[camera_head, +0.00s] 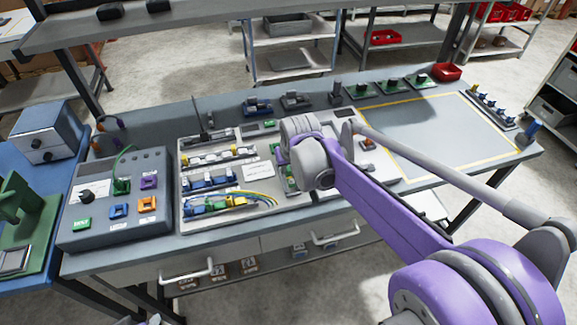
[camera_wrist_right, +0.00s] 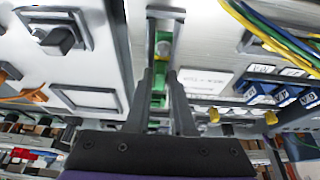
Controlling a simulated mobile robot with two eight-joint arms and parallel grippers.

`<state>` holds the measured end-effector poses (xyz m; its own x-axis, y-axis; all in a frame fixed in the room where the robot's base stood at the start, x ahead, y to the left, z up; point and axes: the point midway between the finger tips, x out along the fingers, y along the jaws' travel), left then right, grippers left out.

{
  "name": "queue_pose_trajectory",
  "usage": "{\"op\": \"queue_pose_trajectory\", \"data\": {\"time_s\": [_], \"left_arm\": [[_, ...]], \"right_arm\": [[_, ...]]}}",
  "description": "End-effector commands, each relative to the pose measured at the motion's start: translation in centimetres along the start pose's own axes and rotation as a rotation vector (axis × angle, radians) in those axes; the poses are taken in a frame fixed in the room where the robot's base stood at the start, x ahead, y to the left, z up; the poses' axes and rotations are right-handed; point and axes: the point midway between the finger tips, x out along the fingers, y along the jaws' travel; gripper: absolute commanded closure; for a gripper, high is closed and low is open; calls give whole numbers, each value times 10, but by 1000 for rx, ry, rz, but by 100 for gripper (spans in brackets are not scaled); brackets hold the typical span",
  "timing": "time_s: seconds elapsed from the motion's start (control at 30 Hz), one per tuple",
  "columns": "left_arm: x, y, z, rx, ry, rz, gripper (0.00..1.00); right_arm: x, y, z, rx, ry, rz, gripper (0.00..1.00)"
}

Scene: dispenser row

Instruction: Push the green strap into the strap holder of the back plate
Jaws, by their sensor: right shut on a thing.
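My right gripper (camera_wrist_right: 161,82) is shut on a narrow green piece, which I take to be the green strap (camera_wrist_right: 158,99), in the right wrist view. Its fingers point at a narrow grey-framed slot (camera_wrist_right: 152,25) in the pale back plate (camera_wrist_right: 205,55). More green shows inside this slot beyond the fingertips. I cannot tell whether the strap is seated. In the head view the back plate (camera_head: 250,213) lies on the bench, and my right wrist covers the gripper and most of the slot area. My left gripper is not in view.
Terminal rows and yellow-green wires (camera_head: 237,199) lie left of my right arm. A grey control box (camera_head: 115,210) with coloured buttons stands further left. A yellow-outlined area (camera_head: 440,122) on the right is clear. A red bin (camera_head: 447,72) stands at the back.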

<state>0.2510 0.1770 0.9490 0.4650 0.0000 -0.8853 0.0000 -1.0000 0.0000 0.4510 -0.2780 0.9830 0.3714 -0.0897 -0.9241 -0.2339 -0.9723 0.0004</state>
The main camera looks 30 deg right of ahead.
Motion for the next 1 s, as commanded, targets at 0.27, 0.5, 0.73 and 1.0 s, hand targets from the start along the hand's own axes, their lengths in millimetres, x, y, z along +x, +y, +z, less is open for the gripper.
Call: {"op": "queue_pose_trajectory", "data": {"time_s": [0.27, 0.5, 0.73, 1.0], "left_arm": [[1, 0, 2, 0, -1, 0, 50], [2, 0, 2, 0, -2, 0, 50], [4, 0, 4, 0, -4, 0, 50], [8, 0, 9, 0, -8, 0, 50]], "right_arm": [[2, 0, 2, 0, 0, 0, 100], [2, 0, 2, 0, 0, 0, 100], [6, 0, 3, 0, 0, 0, 100], [14, 0, 5, 0, 0, 0, 100]]}}
